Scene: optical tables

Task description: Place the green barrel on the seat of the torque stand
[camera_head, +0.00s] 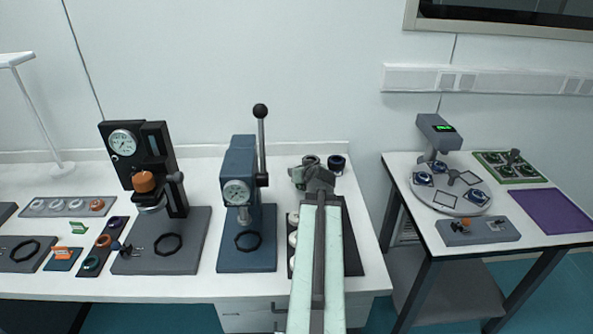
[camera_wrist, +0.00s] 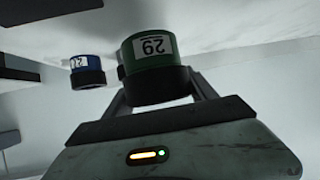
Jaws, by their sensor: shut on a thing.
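In the head view my gripper (camera_head: 311,175) is over the right part of the long table, and the arm covers much of what is below. Two upright devices stand to its left: a black one with a dial and orange knob (camera_head: 143,181), and a blue-grey one with a lever (camera_head: 240,188). Each has a dark ring on its base. I cannot tell which is the torque stand.
A blue barrel (camera_wrist: 87,70) is left of the green one; it also shows in the head view (camera_head: 337,163). A dark tray (camera_head: 351,255) lies partly under my arm. Small parts trays lie at the left. A separate table (camera_head: 420,225) stands at the right.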

